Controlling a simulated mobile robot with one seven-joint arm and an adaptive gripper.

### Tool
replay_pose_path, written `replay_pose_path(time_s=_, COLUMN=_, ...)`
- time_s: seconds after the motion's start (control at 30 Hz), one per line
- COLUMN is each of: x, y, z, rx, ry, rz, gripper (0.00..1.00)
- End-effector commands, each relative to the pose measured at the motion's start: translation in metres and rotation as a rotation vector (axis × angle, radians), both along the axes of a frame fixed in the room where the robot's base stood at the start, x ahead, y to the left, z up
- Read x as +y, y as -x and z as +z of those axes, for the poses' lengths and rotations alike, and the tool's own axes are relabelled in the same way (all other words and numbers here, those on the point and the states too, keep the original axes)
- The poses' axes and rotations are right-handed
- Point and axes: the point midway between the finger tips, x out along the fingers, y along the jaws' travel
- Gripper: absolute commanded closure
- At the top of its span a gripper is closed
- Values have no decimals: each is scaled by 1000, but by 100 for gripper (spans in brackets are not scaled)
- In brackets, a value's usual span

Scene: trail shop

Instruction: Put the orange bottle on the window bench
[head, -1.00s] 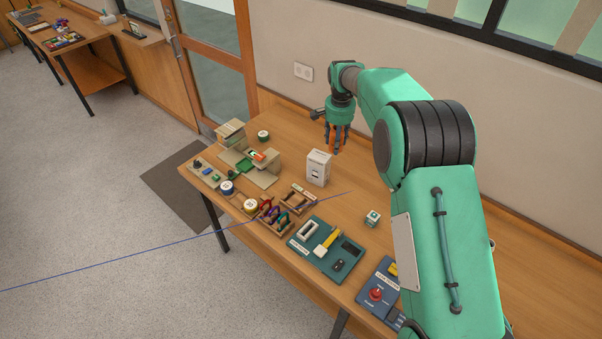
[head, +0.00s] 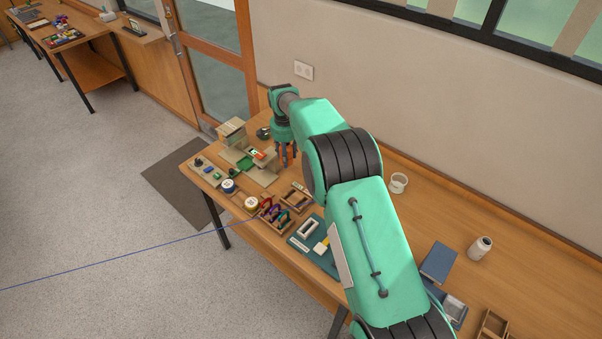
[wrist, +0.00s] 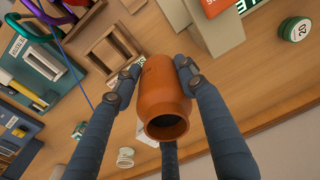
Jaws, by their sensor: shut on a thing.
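The orange bottle (wrist: 163,92) is between the blue-grey fingers of my gripper (wrist: 158,70) in the wrist view, its open mouth facing the camera. In the head view my gripper (head: 286,160) holds it over the left part of a long wooden bench (head: 408,216), beside the tan card boxes. A little orange shows between the fingers there. The long bench runs along the wall below the window. Another wooden bench (head: 88,32) stands at the far left. I cannot tell which one is called the window bench.
A wooden tray (head: 296,200), a rack of coloured clips (head: 272,215) and a teal board (head: 302,244) lie near the front edge.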

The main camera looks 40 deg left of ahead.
Motion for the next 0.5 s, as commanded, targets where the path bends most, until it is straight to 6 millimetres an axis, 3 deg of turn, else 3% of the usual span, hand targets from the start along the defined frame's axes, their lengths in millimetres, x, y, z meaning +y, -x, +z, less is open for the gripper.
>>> replay_pose_path(time_s=0.1, x=0, y=-1, z=-21, rx=-1, ry=0, rz=-1, gripper=96)
replay_pose_path(time_s=0.2, x=0, y=-1, z=-29, rx=-1, ry=-1, rz=0, gripper=96)
replay_pose_path(time_s=0.5, x=0, y=-1, z=-33, rx=-2, ry=-2, rz=0, gripper=96)
